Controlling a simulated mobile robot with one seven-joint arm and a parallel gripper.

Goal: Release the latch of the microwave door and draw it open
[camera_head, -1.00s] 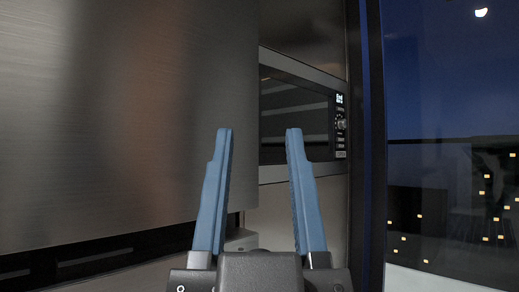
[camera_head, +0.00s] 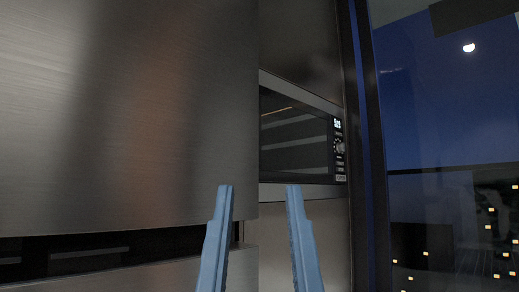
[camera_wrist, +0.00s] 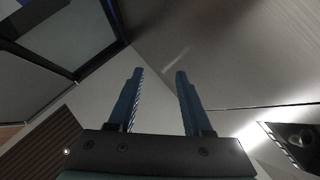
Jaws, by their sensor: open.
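The microwave (camera_head: 297,138) is built into the cabinetry beyond the large steel panel in the head view. Its dark door looks shut, and its lit display and control strip (camera_head: 340,148) are on its right side. The steel panel hides its left part. My gripper (camera_head: 260,190) is open and empty, its blue fingers low in the head view, in front of and below the microwave in the picture. In the wrist view my gripper (camera_wrist: 157,75) is also open, with nothing between the fingers. I cannot make out the microwave there.
A large brushed-steel panel (camera_head: 130,110) fills the left of the head view, close by. A dark window frame (camera_head: 361,140) and a night window (camera_head: 445,120) stand on the right. The wrist view shows a striped brown runner (camera_wrist: 45,145) at lower left.

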